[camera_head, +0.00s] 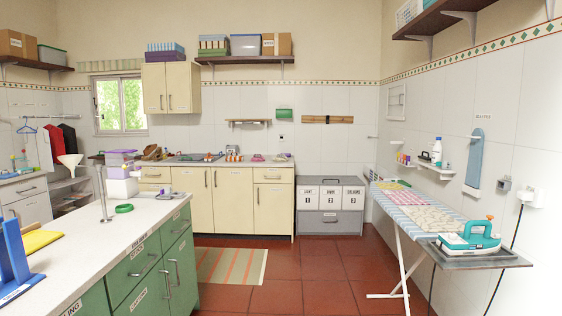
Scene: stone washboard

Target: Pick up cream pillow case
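A cream, faintly patterned flat cloth (428,221) lies on the ironing board (391,195) at the right. It looks like the cream pillow case, though its label cannot be read. It lies flat between the board's blue-and-white striped cover and the iron end. A pink piece and a yellow piece of cloth (392,185) lie farther back on the same board. My gripper is not in view.
A teal and white iron (468,237) stands on the board's near grey end. A cord hangs from the wall at the right. A green-fronted counter (140,262) fills the left foreground. Red tiled floor (322,280) lies open between counter and board, partly under a striped rug (231,266).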

